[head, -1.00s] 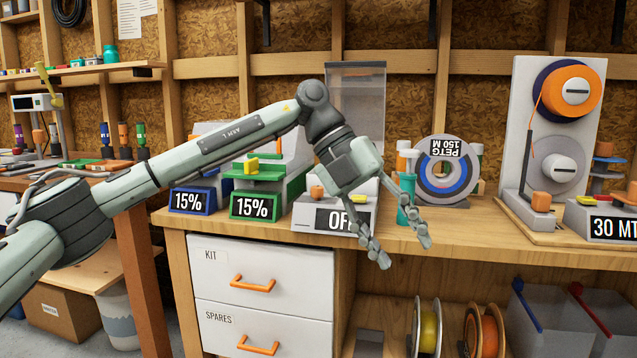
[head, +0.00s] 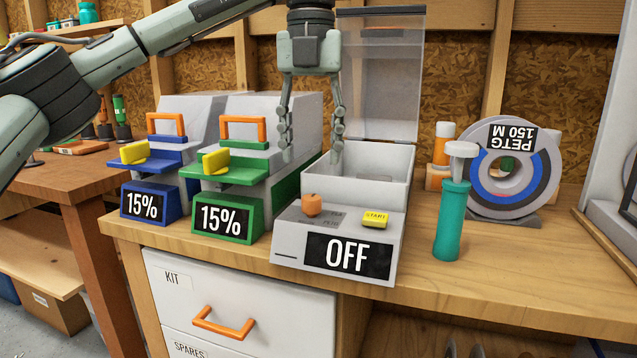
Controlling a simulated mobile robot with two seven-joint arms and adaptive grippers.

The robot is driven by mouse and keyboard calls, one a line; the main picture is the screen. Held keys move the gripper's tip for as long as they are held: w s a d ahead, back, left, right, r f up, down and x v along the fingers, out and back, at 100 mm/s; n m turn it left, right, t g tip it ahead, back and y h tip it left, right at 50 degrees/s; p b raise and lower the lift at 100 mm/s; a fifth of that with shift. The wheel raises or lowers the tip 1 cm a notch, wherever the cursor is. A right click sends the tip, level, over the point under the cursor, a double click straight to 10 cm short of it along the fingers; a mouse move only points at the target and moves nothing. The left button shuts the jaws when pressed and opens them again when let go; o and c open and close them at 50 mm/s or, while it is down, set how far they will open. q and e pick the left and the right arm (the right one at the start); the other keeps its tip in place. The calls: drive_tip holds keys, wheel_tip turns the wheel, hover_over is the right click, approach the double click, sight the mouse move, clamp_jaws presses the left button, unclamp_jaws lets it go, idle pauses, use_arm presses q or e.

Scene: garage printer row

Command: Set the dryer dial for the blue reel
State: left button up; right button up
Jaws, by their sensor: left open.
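The dryer (head: 290,240) is a light grey box on the bench with its clear lid (head: 385,75) raised. Its display (head: 348,257) reads OFF. An orange dial (head: 312,204) and a yellow START button (head: 376,219) sit on its sloped top. The reel (head: 512,168) with a blue ring stands upright to the right, its label upside down, reading PETG 150 M. My left gripper (head: 311,158) is open and empty, pointing down over the dryer's open bin, behind the dial and apart from it. My right gripper does not show.
Two units, one blue (head: 150,203) and one green (head: 225,220), both reading 15%, stand left of the dryer. The KIT drawer (head: 235,300) is shut below. The bench front at right is clear.

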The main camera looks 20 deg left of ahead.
sight(311, 198)
use_arm(q)
drive_tip(key=f, duration=0.2)
drive_tip(key=f+b, duration=0.1)
drive_tip(key=f, duration=0.2)
drive_tip(key=shift+s+f, duration=0.2)
drive_tip(key=shift+f, duration=0.8)
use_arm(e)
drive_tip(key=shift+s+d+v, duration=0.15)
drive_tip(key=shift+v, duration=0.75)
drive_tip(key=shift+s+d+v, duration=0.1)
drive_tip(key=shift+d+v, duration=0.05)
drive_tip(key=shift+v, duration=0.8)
use_arm(q)
drive_tip(key=shift+c, duration=0.6)
clamp_jaws()
